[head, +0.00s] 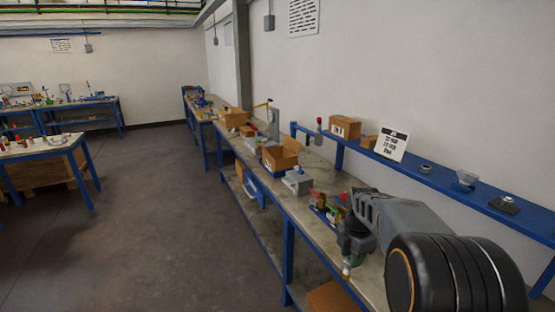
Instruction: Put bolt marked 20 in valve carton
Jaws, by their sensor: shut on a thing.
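My gripper (349,256) points down at the front edge of the long workbench (325,222). It is shut on a small pale piece (346,270) that shows just below the fingers. It may be a bolt, but most of it is hidden and no number can be read. An open cardboard carton (277,160) with a raised flap stands farther along the bench. Another cardboard carton (234,118) stands beyond it, and a carton with dark marks (344,128) sits on the blue wall shelf. I cannot read which one is the valve carton.
Small red and green parts (323,204) lie on the bench beside my gripper. A grey block-like fixture (297,181) stands between them and the open carton. The blue shelf (447,190) runs along the wall at right.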

